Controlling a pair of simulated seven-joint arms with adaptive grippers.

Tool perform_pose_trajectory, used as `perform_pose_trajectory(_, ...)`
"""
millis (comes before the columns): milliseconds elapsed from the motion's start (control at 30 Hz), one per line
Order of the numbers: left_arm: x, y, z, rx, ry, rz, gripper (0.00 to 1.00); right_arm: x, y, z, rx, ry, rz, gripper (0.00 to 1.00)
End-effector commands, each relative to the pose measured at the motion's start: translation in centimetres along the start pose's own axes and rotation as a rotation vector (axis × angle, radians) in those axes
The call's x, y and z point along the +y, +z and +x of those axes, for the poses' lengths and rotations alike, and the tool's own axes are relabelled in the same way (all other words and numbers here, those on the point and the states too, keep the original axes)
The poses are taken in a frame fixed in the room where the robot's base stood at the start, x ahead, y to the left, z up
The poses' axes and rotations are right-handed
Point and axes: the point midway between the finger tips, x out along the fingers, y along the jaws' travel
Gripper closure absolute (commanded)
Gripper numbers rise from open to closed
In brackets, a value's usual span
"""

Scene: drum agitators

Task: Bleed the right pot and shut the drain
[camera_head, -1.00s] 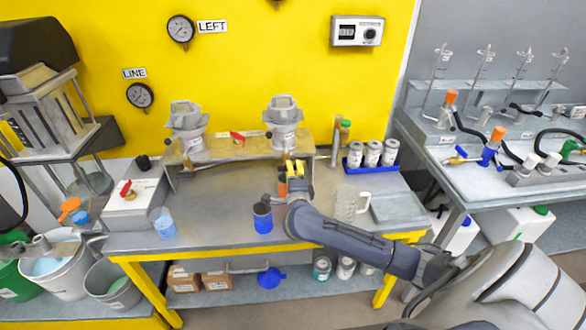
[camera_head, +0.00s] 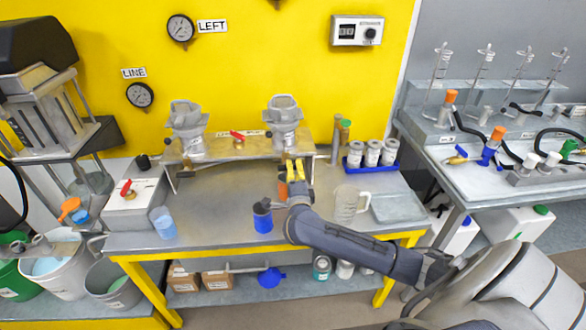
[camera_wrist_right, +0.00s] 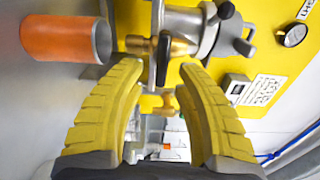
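The right pot (camera_head: 284,122), a grey vessel, stands on the raised shelf at the back of the bench. The matching left pot (camera_head: 187,130) stands to its left. My right gripper (camera_head: 295,168) is just below the front of the right pot. In the right wrist view its yellow fingers (camera_wrist_right: 160,70) are spread. A brass fitting with a dark lever (camera_wrist_right: 163,58) under the pot shows ahead of and between the fingertips; contact cannot be told. An orange cylinder (camera_wrist_right: 65,38) is beside the fitting; it also shows in the head view (camera_head: 282,190). My left gripper is out of view.
A clear jug (camera_head: 347,204) and a grey tray (camera_head: 398,208) are to the right. A red-handled valve (camera_head: 238,135) sits between the pots. The bench's left middle is clear.

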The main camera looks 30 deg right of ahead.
Motion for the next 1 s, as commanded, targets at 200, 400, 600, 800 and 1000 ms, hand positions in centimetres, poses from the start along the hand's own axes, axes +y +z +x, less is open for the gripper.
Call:
perform_pose_trajectory(200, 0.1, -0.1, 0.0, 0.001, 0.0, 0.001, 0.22, 0.1, 0.0, -4.0, -0.002, 0.002, 0.003, 0.66)
perform_pose_trajectory(400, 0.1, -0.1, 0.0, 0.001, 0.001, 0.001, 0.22, 0.0, 0.0, -7.2, 0.0, 0.002, 0.002, 0.66)
perform_pose_trajectory(600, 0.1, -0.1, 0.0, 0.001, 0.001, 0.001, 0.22, 0.0, 0.0, -9.3, -0.001, 0.0, 0.002, 0.66)
perform_pose_trajectory(800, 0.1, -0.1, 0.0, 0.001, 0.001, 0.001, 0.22, 0.0, 0.0, -10.2, 0.001, 0.0, 0.001, 0.66)
perform_pose_trajectory(1000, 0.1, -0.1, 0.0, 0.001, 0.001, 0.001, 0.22, -0.1, 0.0, -10.3, 0.001, -0.001, 0.002, 0.66)
